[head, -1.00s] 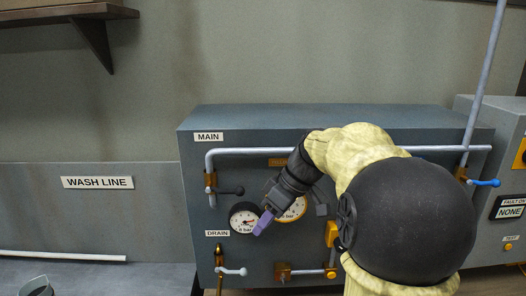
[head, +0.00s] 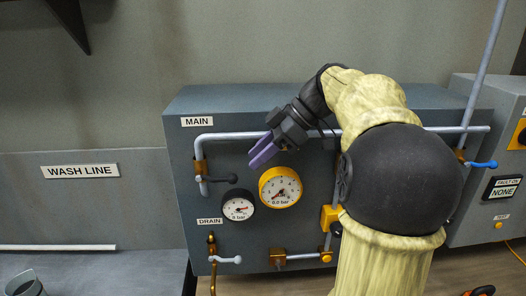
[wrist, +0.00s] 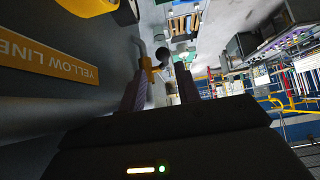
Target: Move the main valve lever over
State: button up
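The main valve (head: 200,168) is a brass body on a grey pipe, below the MAIN label (head: 197,121) at the panel's upper left. Its dark lever (head: 219,180) points right, roughly level, and ends in a black knob. My gripper (head: 254,159) is to the right of the lever and a little higher in the head view, apart from it. Its purple fingers are spread with nothing between them. In the wrist view, the brass valve (wrist: 148,64) and black knob (wrist: 162,54) show beyond and between the open fingers (wrist: 162,88).
A yellow gauge (head: 280,188) and a black-rimmed gauge (head: 238,206) sit below my gripper. The drain valve lever (head: 226,259) is lower left. A blue lever (head: 485,164) is at the far right. The yellow line label (wrist: 45,60) is close by in the wrist view.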

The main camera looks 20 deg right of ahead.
aim_at(217, 179)
jog(key=s+b+x, duration=0.1)
jog(key=b+x, duration=0.1)
jog(key=x, duration=0.4)
jog(key=shift+w+a+f+b, duration=0.3)
jog(key=shift+a, duration=0.05)
jog(key=shift+w, duration=0.15)
jog(key=c, duration=0.5)
jog(key=shift+a+r+p, duration=0.1)
jog(key=shift+r+p, duration=0.65)
jog(key=shift+r, duration=0.5)
jog(key=shift+w+a+r+p, duration=0.1)
jog(key=shift+a+r+p, duration=0.1)
jog(key=shift+r+p, duration=0.25)
jog(key=shift+w+a+r+p, duration=0.1)
jog(key=shift+a+r+p, duration=0.1)
jog(key=shift+r, duration=0.35)
jog(key=shift+a, duration=0.1)
jog(key=shift+r, duration=0.1)
